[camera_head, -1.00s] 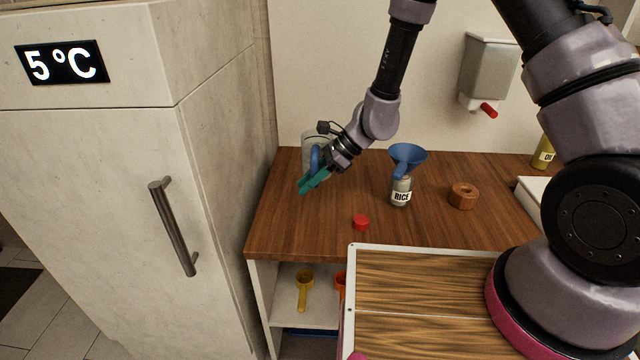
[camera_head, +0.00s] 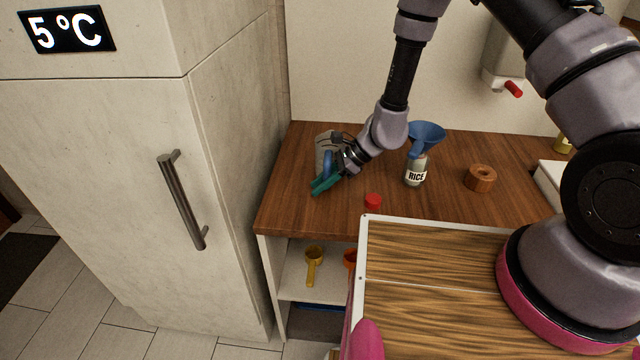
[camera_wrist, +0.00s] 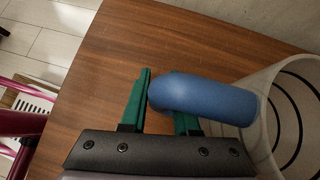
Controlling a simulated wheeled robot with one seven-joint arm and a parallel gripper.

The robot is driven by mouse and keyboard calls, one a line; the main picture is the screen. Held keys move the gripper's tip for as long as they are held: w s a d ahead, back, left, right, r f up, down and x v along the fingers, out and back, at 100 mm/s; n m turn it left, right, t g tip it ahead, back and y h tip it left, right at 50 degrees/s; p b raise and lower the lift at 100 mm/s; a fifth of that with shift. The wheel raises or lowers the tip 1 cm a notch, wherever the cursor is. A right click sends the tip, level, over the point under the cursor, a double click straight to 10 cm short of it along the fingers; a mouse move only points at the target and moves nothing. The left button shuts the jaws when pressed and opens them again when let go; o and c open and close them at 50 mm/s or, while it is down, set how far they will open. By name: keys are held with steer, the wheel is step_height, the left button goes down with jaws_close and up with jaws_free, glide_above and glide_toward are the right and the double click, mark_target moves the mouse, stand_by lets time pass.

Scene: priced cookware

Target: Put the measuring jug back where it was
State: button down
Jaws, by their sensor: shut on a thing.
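The measuring jug (camera_head: 324,150) is a clear cylinder with a blue handle, above or on the back left of the brown counter. In the wrist view its clear body (camera_wrist: 292,125) with dark rings lies at the right, open end showing. My gripper (camera_head: 325,183) has green fingers and is shut on the blue handle (camera_wrist: 205,98). One finger shows left of the handle; the other is partly hidden behind it. The jug's base is hidden in the head view, so I cannot tell whether it touches the counter.
A rice jar (camera_head: 415,172) with a blue funnel (camera_head: 426,136) stands right of my gripper. A red cap (camera_head: 373,201) and a brown ring (camera_head: 480,178) lie on the counter (camera_head: 290,205). The fridge (camera_head: 235,150) walls the left. Scoops (camera_head: 314,262) sit on the shelf below.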

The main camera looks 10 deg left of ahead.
steer(key=c, duration=0.7)
jaws_free()
steer(key=shift+o, duration=0.2)
steer(key=v, duration=1.2)
steer(key=d+r+n+t+h, duration=0.1)
steer(key=d+r+n, duration=0.3)
steer(key=r, duration=0.7)
steer(key=d+r+n+t, duration=0.2)
steer(key=d+r, duration=0.3)
steer(key=r, duration=0.7)
steer(key=s+d+r+n+t+h, duration=0.2)
steer(key=s+d+r+t, duration=0.1)
steer(key=s+d+r, duration=0.3)
steer(key=s+d+r+n+t+h, duration=0.2)
steer(key=s+d+r, duration=0.4)
steer(key=d+r, duration=0.5)
steer(key=shift+s+d+r+n+t+h, duration=0.2)
steer(key=shift+s+d+n+t+h, duration=0.2)
steer(key=shift+d+t+h, duration=0.4)
